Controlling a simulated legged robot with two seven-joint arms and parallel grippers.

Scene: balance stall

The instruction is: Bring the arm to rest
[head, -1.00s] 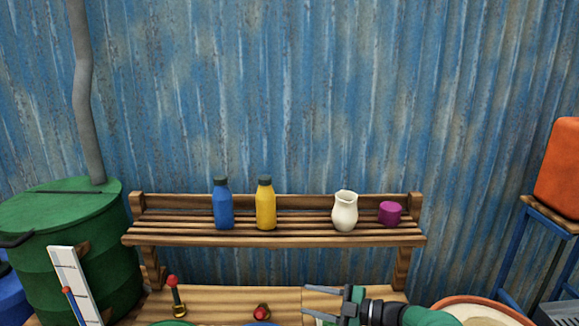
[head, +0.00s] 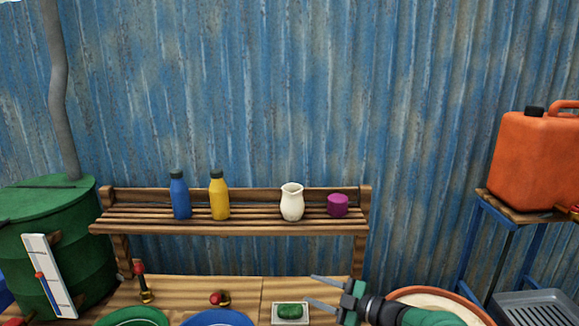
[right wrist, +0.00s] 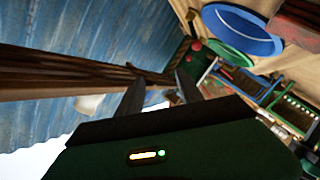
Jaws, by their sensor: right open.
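My right arm comes in from the lower right of the head view, green and black. Its gripper (head: 311,289) points left, with two grey fingers spread apart and nothing between them. In the right wrist view the two fingers (right wrist: 159,78) also stand apart and empty. My left gripper is in neither view.
A slatted shelf (head: 240,230) carries a blue bottle (head: 180,197), yellow bottle (head: 219,197), white jug (head: 292,203) and purple pot (head: 338,205). Blue plate (head: 217,318) and green plate (head: 133,316) sit at the front. A terracotta-rimmed bowl (head: 440,293) lies beside my arm.

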